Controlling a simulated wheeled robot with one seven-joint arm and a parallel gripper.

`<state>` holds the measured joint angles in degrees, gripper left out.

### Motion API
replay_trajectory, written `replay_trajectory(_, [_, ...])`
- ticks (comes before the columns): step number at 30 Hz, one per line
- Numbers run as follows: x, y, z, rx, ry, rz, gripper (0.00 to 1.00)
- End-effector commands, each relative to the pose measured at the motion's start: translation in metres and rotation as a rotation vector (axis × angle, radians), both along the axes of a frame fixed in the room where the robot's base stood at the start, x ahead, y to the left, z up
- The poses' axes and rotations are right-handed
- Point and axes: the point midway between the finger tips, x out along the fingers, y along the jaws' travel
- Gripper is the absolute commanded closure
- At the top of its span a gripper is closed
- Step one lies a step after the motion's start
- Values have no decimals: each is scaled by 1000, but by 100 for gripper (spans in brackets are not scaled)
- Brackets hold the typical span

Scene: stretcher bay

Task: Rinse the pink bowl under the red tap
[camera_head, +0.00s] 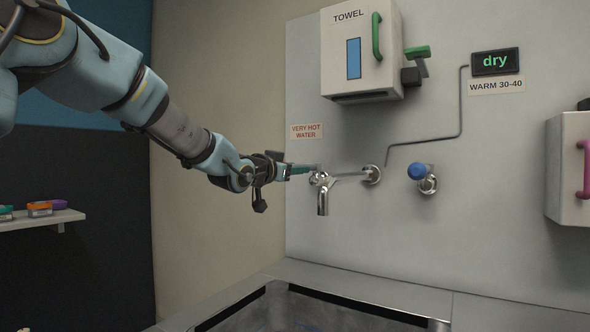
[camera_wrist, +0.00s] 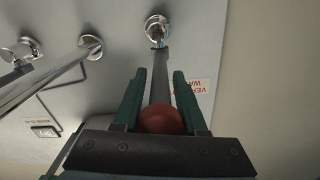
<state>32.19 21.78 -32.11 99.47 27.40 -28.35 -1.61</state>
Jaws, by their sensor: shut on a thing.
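My gripper (camera_head: 303,170) reaches to the wall from the left. In the wrist view its two teal fingers (camera_wrist: 160,82) are shut on the red tap knob (camera_wrist: 163,120), with the grey stem running from it to a chrome wall fitting (camera_wrist: 157,28). In the head view the knob is hidden by the fingers. The chrome spout (camera_head: 323,201) points down just right of the fingertips, and no water shows from it. The blue tap (camera_head: 417,172) is to the right. I cannot make out the pink bowl in either view.
A steel basin (camera_head: 370,296) lies below, its inside mostly out of view. A "VERY HOT WATER" sign (camera_head: 306,131) is above the tap. A display (camera_head: 495,61) reads "dry" over a "WARM 30-40" label (camera_head: 496,86). A towel box (camera_head: 362,50) juts out above. A shelf (camera_head: 38,219) holds small coloured items.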

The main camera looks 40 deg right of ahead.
Motion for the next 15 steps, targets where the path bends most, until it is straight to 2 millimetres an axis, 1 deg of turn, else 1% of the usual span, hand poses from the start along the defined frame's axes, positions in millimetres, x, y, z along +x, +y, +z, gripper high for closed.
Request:
replay_trajectory(10, [0,0,0,1,0,0,100])
replay_trajectory(15, [6,1,4,3,0,-24,100])
